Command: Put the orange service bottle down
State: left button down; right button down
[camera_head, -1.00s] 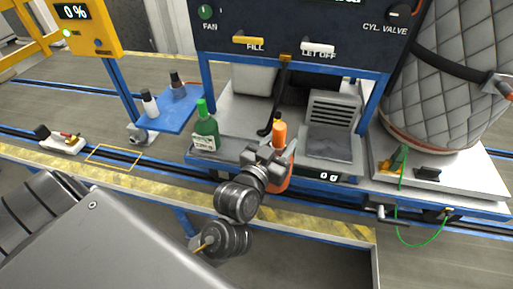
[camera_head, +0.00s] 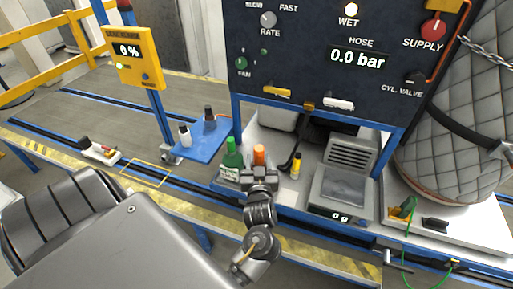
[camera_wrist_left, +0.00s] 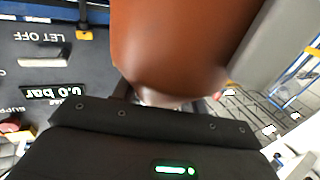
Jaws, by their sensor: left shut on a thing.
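The orange service bottle (camera_head: 259,156) stands out above my left gripper (camera_head: 259,174) in the head view, just right of a green bottle (camera_head: 231,165). Its lower body is hidden behind the gripper. In the left wrist view the bottle (camera_wrist_left: 180,40) fills the upper middle, large and close, against my gripper. My left gripper is shut on it. Whether the bottle's base touches the bench shelf (camera_head: 285,187) cannot be told. My right gripper is not in view.
A small yellow bottle (camera_head: 296,166) stands to the right, with a scale (camera_head: 342,190) beyond it. A blue side tray (camera_head: 205,143) at left holds a white bottle (camera_head: 184,137) and a dark-capped one (camera_head: 209,119). The control panel (camera_head: 315,60) hangs above the bench.

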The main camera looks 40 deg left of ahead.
pick_arm(q)
jog(key=shift+a+f, duration=0.15)
jog(key=w+a+f+b, duration=0.7)
jog(key=w+f+b, duration=0.2)
jog(key=b, duration=0.6)
jog(key=shift+w+a, duration=0.2)
jog(key=shift+w, duration=0.75)
jog(key=f+b, duration=0.2)
jog(key=b, duration=0.1)
jog(key=f+b, duration=0.1)
jog(key=b, duration=0.1)
jog(key=shift+w+a+f, duration=0.2)
jog(key=shift+w+f, duration=0.05)
jog(key=shift+f, duration=0.15)
jog(key=shift+f, duration=0.1)
